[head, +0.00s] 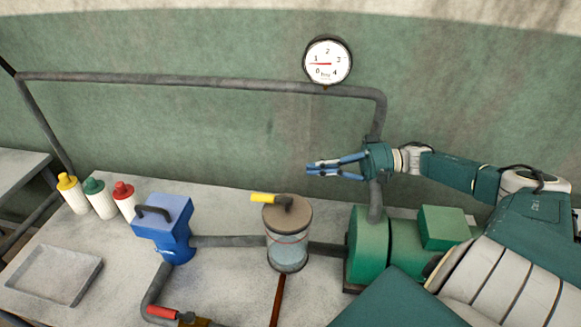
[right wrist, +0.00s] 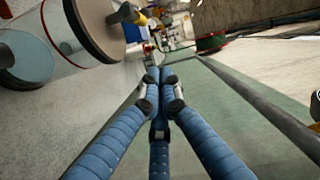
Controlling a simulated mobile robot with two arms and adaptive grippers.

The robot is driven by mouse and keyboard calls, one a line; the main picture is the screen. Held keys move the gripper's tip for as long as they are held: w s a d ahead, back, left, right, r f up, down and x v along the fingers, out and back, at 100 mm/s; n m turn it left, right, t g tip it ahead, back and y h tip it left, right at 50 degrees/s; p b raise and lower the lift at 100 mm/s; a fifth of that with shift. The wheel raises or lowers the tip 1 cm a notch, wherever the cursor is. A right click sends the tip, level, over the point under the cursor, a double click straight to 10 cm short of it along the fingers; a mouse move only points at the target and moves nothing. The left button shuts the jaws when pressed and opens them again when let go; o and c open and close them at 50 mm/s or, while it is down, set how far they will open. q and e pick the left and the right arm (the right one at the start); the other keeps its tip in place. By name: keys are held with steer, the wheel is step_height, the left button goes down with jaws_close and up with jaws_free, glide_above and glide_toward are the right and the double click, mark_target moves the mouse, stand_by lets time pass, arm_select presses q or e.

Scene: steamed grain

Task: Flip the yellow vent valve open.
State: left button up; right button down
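The yellow vent valve handle (head: 264,198) sits on the brown lid (head: 296,214) of a clear cylinder (head: 287,250). It lies about level and points left from a dark fitting. In the right wrist view the yellow handle (right wrist: 139,17) shows at the top, beside the lid (right wrist: 98,28). My right gripper (head: 311,170) is in the air above and to the right of the handle, apart from it, pointing left. Its blue fingers (right wrist: 160,76) come together at the tips, with nothing seen between them. My left gripper is not in view.
A blue unit (head: 165,222) with a black handle stands left of the cylinder, a green pump (head: 375,245) to its right. A red handle (head: 161,312) is at the front. A gauge (head: 327,61) reads near 1. Several bottles (head: 101,200) and a tray (head: 50,275) are left.

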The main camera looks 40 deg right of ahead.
mark_target(271, 202)
steer(key=w+a+p, duration=0.1)
steer(key=a, duration=0.2)
steer(key=w+a+p, duration=0.1)
steer(key=a, duration=0.2)
steer(key=w+a+p, duration=0.2)
steer(key=a, duration=0.1)
steer(key=shift+a+f, duration=0.35)
steer(key=shift+f, duration=0.05)
steer(key=shift+s+a+f, duration=0.1)
steer(key=shift+s+a, duration=0.3)
steer(key=shift+s, duration=0.05)
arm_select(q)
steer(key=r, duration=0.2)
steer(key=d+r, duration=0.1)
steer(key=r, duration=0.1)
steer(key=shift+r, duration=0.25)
arm_select(e)
steer(key=shift+a+f, duration=0.1)
arm_select(q)
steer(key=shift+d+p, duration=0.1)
steer(key=shift+p, duration=0.2)
arm_select(e)
steer(key=shift+s, duration=0.1)
